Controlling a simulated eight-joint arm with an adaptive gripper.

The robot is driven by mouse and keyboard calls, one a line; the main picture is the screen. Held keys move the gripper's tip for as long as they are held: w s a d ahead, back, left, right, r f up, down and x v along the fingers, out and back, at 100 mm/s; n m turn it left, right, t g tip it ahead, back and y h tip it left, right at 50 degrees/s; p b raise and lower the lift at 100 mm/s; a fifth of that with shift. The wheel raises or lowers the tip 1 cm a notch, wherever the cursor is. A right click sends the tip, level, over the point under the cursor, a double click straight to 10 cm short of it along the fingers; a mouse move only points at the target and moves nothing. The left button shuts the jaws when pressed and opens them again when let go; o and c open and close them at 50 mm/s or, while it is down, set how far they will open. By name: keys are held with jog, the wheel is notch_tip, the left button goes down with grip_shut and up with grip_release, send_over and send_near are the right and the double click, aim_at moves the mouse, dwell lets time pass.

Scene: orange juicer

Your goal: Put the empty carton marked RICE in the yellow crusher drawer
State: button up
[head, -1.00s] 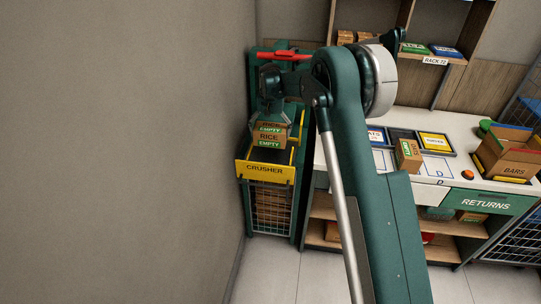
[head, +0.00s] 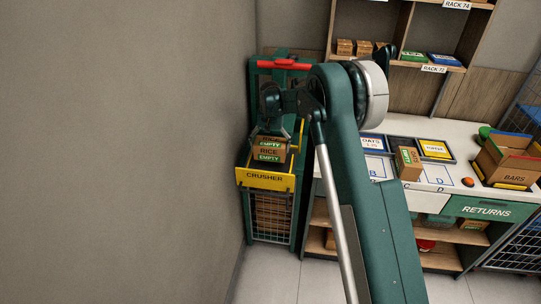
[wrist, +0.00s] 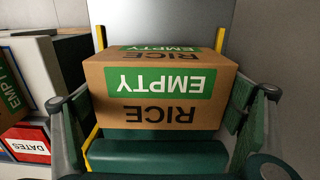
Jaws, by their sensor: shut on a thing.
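The brown carton marked RICE (head: 269,153), with a green EMPTY label, is at the yellow crusher drawer (head: 265,180), which is pulled out. My gripper (head: 271,133) is above the drawer and shut on the carton. In the wrist view the carton (wrist: 160,88) shows upside down between the two fingers (wrist: 160,115). In the head view the carton's lower part sits just behind the drawer's yellow front. I cannot tell whether it touches the drawer floor.
A red bar (head: 284,64) crosses the green crusher frame above the drawer. The grey wall (head: 130,150) is close on the left. The white counter (head: 400,208) on the right holds trays, another carton (head: 408,161) and a box marked BARS (head: 507,160).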

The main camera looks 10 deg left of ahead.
aim_at(271, 153)
jog(key=shift+f, duration=2)
jog(key=shift+f, duration=0.2)
jog(key=o, duration=0.7)
jog(key=shift+r, duration=0.15)
jog(key=shift+r, duration=3.8)
